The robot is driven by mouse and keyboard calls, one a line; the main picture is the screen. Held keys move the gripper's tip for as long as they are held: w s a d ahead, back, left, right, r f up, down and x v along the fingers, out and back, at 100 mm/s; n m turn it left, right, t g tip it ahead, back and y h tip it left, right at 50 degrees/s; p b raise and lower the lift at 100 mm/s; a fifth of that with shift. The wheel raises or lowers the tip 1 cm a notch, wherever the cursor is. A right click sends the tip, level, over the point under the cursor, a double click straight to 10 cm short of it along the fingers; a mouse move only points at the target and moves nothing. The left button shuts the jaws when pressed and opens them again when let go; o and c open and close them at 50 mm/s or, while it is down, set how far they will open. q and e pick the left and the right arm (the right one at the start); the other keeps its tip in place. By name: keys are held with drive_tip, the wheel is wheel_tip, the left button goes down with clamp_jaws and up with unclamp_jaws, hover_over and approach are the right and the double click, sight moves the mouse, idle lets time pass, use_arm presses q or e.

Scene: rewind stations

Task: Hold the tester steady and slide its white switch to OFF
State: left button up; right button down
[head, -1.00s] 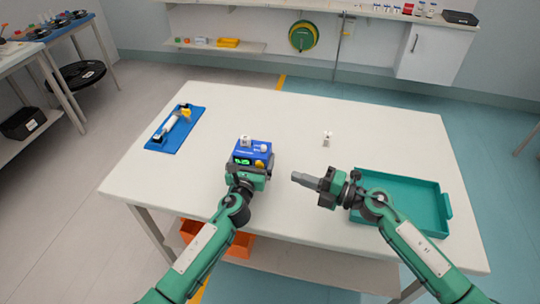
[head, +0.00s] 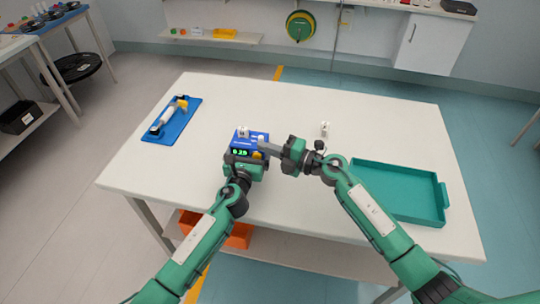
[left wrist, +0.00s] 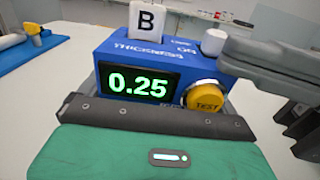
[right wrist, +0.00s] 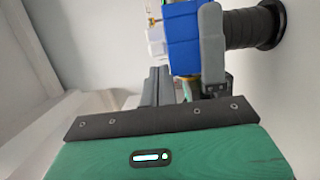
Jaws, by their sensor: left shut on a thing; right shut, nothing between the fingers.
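The tester (head: 243,140) is a blue box on the white table. In the left wrist view the tester (left wrist: 105,52) has a lit display (left wrist: 140,83) reading 0.25, a yellow TEST button (left wrist: 203,97) and a white switch knob (left wrist: 214,41). A white block marked B (left wrist: 147,22) is at its top. My left gripper (head: 240,164) is shut on the tester's near side. My right gripper (head: 264,147) is shut and empty, its tips close beside the knob on the right. I cannot tell whether they touch. The right wrist view shows the tester's blue side (right wrist: 183,45).
A teal tray (head: 443,197) stands at the table's right. A blue mat (head: 178,128) with a white and yellow tool lies at the left. A small white block (head: 325,129) stands behind my right arm. The back of the table is clear.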

drive_tip(key=shift+w, duration=0.3)
drive_tip(key=shift+w+d, duration=0.2)
drive_tip(key=shift+w, duration=0.35)
drive_tip(key=shift+w+d, duration=0.2)
drive_tip(key=shift+w, duration=0.35)
drive_tip(key=s+d, duration=0.7)
drive_tip(key=s, duration=0.2)
drive_tip(key=shift+d, duration=0.2)
